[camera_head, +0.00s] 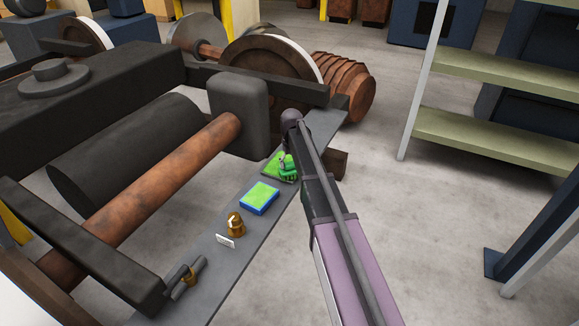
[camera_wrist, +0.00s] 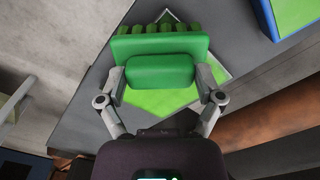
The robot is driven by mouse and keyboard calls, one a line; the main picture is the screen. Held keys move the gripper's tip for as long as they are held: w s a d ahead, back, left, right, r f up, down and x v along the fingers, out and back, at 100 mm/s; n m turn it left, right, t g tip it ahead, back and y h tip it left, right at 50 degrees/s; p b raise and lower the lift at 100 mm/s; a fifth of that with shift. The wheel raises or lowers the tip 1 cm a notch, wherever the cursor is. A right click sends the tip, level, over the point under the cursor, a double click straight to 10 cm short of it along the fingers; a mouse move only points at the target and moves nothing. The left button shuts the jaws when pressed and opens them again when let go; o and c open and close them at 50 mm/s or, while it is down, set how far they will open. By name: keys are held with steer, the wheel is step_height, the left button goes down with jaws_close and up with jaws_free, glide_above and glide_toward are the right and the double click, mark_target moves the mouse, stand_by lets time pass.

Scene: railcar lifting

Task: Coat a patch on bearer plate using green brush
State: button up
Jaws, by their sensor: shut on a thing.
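My gripper (camera_wrist: 161,78) is shut on the green brush (camera_wrist: 160,46), with one grey finger on each side of its block-shaped handle. The brush's row of green bristles points away from my wrist. Below it is a bright green patch (camera_wrist: 158,101) with a thin pale edge, on the grey bearer plate (camera_wrist: 86,112). In the head view my gripper (camera_head: 289,172) and the brush (camera_head: 287,163) are over the patch (camera_head: 272,167), near the far end of the long plate (camera_head: 213,272). I cannot tell whether the bristles touch the patch.
A blue tray with a green top (camera_head: 260,198) lies on the plate nearer the camera. The bogie's wheel (camera_head: 270,75) and rusty axle stand left. Shelves (camera_head: 490,135) stand right.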

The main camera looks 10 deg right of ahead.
mark_target(288, 173)
steer(key=shift+w+d, duration=0.35)
steer(key=shift+w, duration=0.1)
steer(key=shift+f, duration=0.1)
steer(key=shift+s+a, duration=0.1)
steer(key=shift+s, duration=0.05)
stand_by(0.3)
steer(key=shift+s+a, duration=0.6)
steer(key=shift+s, duration=0.2)
steer(key=shift+s+a, duration=0.55)
steer(key=shift+s, duration=0.2)
step_height(288, 173, up, 6)
steer(key=p, duration=0.5)
steer(key=shift+p, duration=0.35)
